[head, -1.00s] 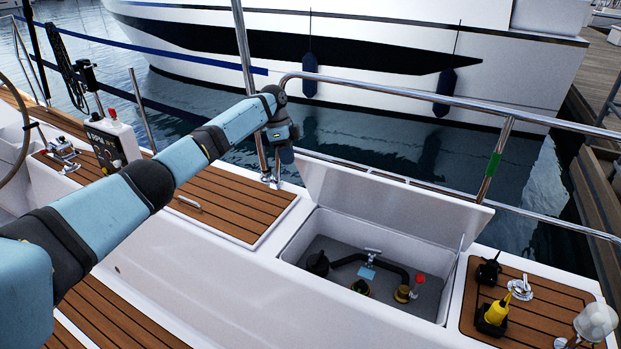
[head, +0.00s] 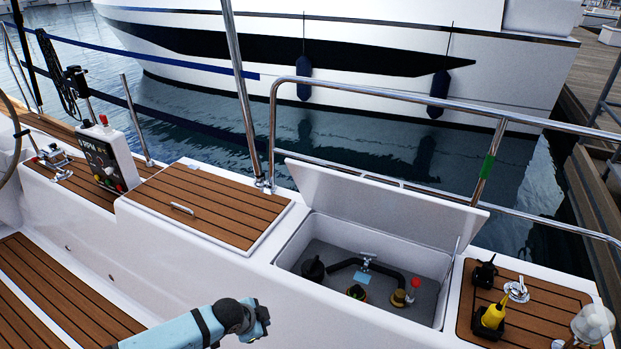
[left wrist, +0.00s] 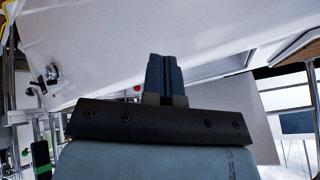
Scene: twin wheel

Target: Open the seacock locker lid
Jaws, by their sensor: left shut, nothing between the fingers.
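The seacock locker lid (head: 385,208) is a white panel that stands raised, tilted back against the rail side, with a thin stay at its right end. Below it the locker (head: 294,247) is open. Inside are a valve with a blue tag (head: 364,267), a dark hose, a red-topped fitting (head: 414,285) and a black fitting at the left. My left gripper (head: 262,318) is low in front of the locker, apart from the lid. In the left wrist view its fingers (left wrist: 165,75) are together and empty. My right gripper is not in view.
A closed slatted teak hatch (head: 215,205) with a handle lies left of the locker. A steel rail (head: 400,97) runs behind. The cockpit space in front is clear.

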